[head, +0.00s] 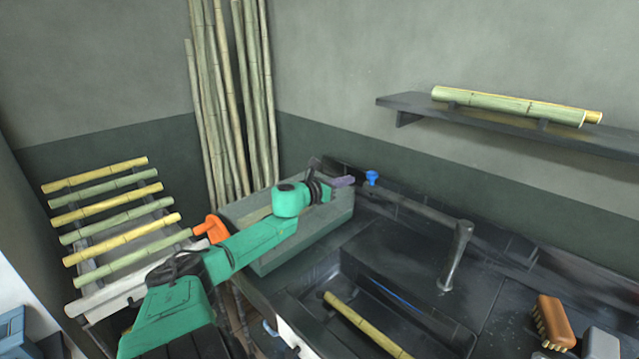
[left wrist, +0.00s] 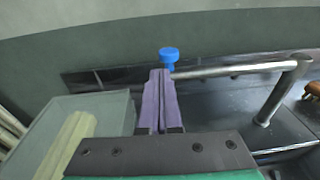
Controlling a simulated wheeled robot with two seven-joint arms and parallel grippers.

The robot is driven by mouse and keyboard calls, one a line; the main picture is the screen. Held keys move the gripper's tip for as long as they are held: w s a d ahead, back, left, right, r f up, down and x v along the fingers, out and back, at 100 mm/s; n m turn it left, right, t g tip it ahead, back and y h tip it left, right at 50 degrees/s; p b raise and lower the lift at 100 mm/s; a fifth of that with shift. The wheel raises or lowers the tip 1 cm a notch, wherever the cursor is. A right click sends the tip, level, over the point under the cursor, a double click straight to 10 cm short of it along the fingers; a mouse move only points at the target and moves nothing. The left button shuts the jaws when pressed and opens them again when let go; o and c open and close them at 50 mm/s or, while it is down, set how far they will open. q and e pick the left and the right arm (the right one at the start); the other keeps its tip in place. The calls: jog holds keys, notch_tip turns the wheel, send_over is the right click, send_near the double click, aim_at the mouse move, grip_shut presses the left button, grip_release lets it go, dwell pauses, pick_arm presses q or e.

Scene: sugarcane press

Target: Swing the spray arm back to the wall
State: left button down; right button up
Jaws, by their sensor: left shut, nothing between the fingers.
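The spray arm (head: 415,207) is a grey metal pipe. It runs rightward from near a blue knob (head: 372,177), roughly along the back wall, and its end bends down over the dark counter behind the sink. In the left wrist view the pipe (left wrist: 235,70) extends right from below the blue knob (left wrist: 168,53) to its downturned end. My left gripper (head: 345,181) is shut and empty, with its purple fingers just left of the knob. In the left wrist view the fingers (left wrist: 158,92) point at the knob; I cannot tell whether they touch it. My right gripper is not in view.
A grey-green bin (head: 335,223) stands beneath my left forearm. A dark sink holds a cane piece (head: 365,325). A brown brush (head: 553,323) lies at the right. A shelf (head: 400,103) with cane pieces juts from the wall. Tall canes (head: 230,95) and a cane rack stand left.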

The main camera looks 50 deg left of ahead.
pick_arm(q)
jog(key=s, duration=0.7)
jog(key=shift+s+r+p, duration=0.3)
jog(key=shift+p, duration=0.1)
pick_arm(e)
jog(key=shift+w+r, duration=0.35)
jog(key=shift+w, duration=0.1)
